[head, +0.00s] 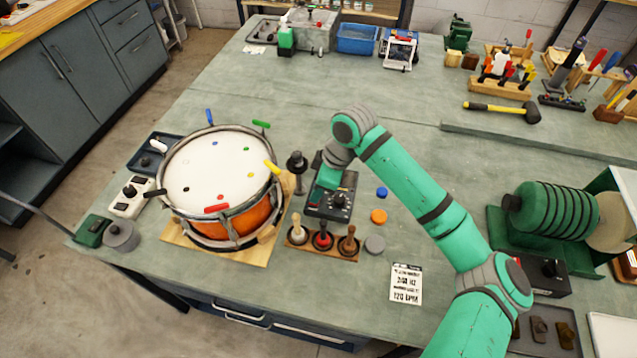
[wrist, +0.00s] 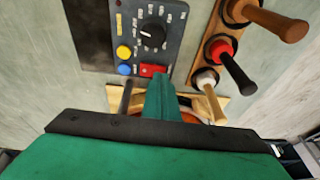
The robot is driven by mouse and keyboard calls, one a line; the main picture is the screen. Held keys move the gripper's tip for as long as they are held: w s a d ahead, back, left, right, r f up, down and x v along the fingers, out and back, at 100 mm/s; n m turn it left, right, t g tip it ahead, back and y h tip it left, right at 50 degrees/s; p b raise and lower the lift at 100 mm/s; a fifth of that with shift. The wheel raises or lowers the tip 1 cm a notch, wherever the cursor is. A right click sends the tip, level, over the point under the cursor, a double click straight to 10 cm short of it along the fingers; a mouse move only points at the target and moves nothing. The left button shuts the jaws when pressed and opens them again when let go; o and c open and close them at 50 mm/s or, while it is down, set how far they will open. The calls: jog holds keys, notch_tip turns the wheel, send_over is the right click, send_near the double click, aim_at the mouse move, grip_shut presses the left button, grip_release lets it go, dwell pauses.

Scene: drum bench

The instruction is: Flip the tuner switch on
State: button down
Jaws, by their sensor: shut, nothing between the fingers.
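The tuner (head: 340,207) is a dark box with a knob on the bench, just right of the drum. In the wrist view its panel (wrist: 172,30) shows a black knob, a yellow button, a blue button and a red switch (wrist: 153,70) at the near edge. My gripper (head: 326,180) points down at the tuner's far left part. In the wrist view my shut, empty green fingers (wrist: 162,84) end right beside the red switch, partly in front of it. I cannot tell whether they touch it, nor which way the switch is set.
The drum (head: 218,170) stands on a wooden board to the left. A wooden rack (head: 322,248) with several mallets is in front of the tuner. A dark upright post (head: 297,172) stands left of my gripper. Blue, orange and grey discs lie right of the tuner.

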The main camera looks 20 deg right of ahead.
jog(key=shift+f, duration=0.3)
jog(key=shift+s+f, duration=0.15)
jog(key=shift+f, duration=0.05)
dwell(0.4)
jog(key=shift+w+d+r, duration=0.25)
jog(key=shift+w+d, duration=0.15)
jog(key=shift+w, duration=0.3)
jog(key=shift+r, duration=0.1)
